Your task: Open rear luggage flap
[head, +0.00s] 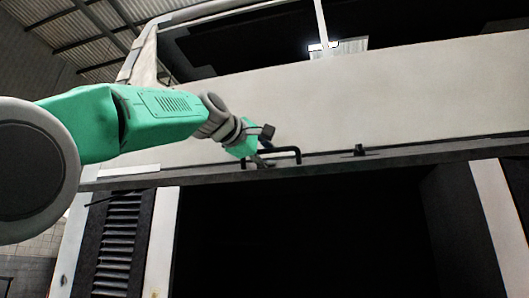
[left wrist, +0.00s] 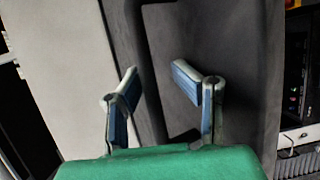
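The black bar handle (head: 285,150) sits on a dark grey, strip-like panel (head: 400,152) along the lower edge of the coach's pale body; this looks like the luggage flap seen nearly edge-on. Below it is a wide dark opening (head: 310,235). My left gripper (head: 262,161) is at the left end of the handle. In the left wrist view my left gripper (left wrist: 160,90) has its two blue-grey fingers apart, with the black handle (left wrist: 150,70) running between them in the picture. Contact cannot be told. My right gripper is not in view.
A small black catch (head: 360,150) stands on the strip right of the handle. A louvred grille (head: 119,240) and white posts (head: 490,210) flank the opening. The pale coach body (head: 400,95) rises above.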

